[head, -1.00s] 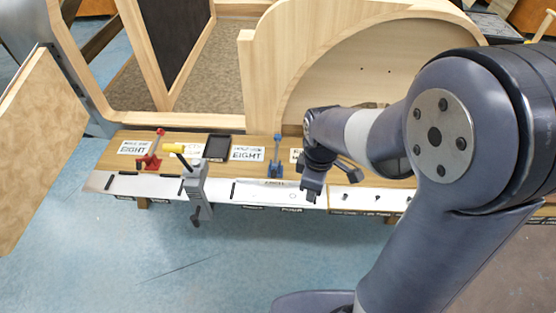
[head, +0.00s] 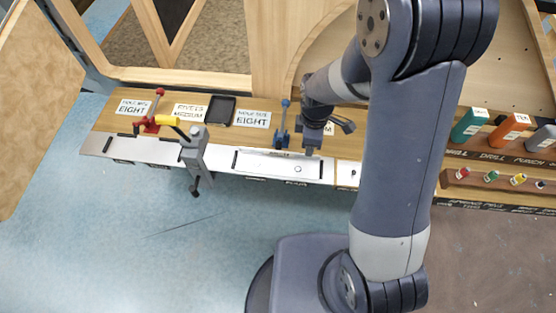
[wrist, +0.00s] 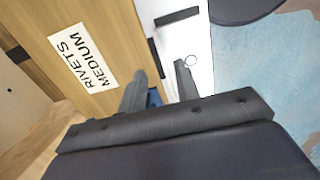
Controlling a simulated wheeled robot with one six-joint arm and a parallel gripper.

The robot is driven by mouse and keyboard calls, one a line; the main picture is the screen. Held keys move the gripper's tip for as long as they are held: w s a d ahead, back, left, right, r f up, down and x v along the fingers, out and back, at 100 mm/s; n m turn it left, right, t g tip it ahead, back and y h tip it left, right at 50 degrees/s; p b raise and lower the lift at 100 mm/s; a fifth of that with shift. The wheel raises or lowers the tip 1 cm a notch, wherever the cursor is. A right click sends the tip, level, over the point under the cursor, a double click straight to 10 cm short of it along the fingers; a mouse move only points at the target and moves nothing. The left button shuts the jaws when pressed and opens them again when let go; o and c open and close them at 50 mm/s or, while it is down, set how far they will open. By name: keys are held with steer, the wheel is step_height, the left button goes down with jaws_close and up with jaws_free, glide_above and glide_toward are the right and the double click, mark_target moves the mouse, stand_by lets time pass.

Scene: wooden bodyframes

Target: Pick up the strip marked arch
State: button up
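A pale metal strip (head: 262,163) with a small circle near its right end lies along the front edge of the wooden bench in the head view. Its lettering is too small to read, so I cannot confirm the word arch. My gripper (head: 311,150) is at the strip's right end, pointing down. In the wrist view my gripper (wrist: 160,82) has its two fingers apart with nothing held between them. The pale surface with the circle (wrist: 200,75) shows beyond and beside the right finger. I cannot tell how high the fingertips are above it.
A blue clamp (head: 282,128) stands just left of my gripper. A red clamp (head: 150,115) and a grey clamp with yellow handle (head: 193,150) are further left. A black tray (head: 221,110) and paper labels (head: 253,119) lie behind. Coloured boxes (head: 470,124) stand at right.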

steer(key=shift+s+d+f, duration=0.1)
steer(key=shift+f, duration=1.05)
steer(key=shift+s+d+f, duration=0.1)
steer(key=shift+f, duration=1.05)
jaws_close()
